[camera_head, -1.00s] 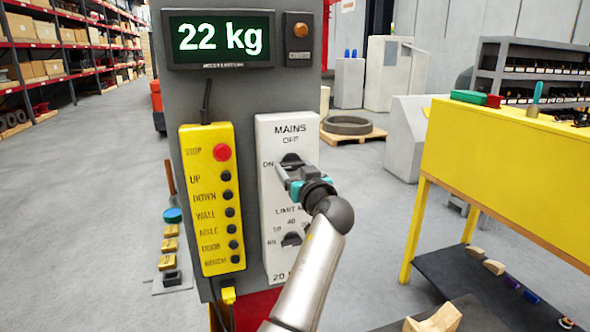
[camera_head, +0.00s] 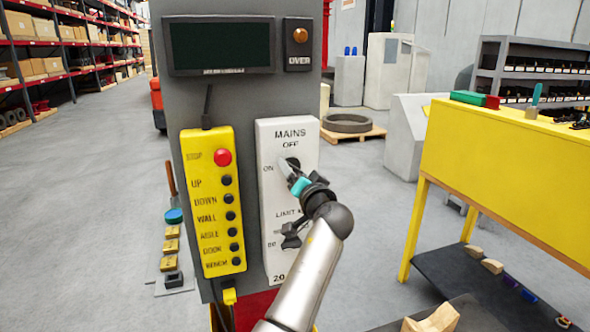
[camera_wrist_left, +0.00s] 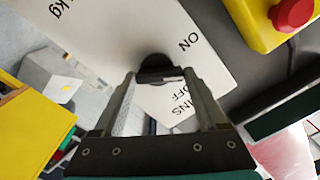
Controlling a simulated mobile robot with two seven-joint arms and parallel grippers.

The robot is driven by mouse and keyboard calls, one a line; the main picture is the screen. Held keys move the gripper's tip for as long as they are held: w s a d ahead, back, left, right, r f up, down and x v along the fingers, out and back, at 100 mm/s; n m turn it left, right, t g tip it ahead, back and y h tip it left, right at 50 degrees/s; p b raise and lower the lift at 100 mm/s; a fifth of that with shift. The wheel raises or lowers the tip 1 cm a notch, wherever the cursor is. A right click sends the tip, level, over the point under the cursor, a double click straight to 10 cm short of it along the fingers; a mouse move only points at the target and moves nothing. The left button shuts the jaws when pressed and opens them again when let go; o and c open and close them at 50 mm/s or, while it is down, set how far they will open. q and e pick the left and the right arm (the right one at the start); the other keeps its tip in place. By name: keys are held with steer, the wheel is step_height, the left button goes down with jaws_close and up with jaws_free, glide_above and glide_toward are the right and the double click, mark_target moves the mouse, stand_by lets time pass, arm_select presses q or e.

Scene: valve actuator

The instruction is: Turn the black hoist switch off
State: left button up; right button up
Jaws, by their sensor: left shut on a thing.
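The black hoist switch is the MAINS knob (camera_head: 294,162) on a white panel (camera_head: 268,232), with ON printed to its left and OFF above. My left gripper (camera_head: 289,171) is at this knob and partly covers it. In the left wrist view the knob (camera_wrist_left: 155,66) sits between the two fingertips (camera_wrist_left: 160,77), and the gripper is shut on it. The weight display (camera_head: 221,46) above is dark. The exact pointing of the knob is hard to tell behind the fingers. My right gripper is not in view.
A yellow pendant box (camera_head: 213,245) with a red STOP button (camera_head: 222,157) hangs left of the white panel. A black limit knob (camera_head: 291,238) sits below, close to my wrist. A yellow workbench (camera_head: 505,165) stands at the right. The floor at left is mostly clear.

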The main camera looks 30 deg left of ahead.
arm_select(q)
steer(key=m+p, duration=0.1)
steer(key=m, duration=0.1)
steer(key=m+p, duration=0.1)
steer(key=m, duration=0.2)
steer(key=shift+r+m+p, duration=0.35)
steer(key=shift+m+p, duration=0.05)
steer(key=shift+w+d+m+p, duration=0.15)
steer(key=shift+m+p, duration=1.05)
steer(key=shift+m, duration=1)
steer(key=shift+f, duration=0.1)
steer(key=o, duration=1.3)
steer(key=shift+f, duration=0.1)
steer(key=b+v, duration=0.2)
steer(key=v, duration=1.3)
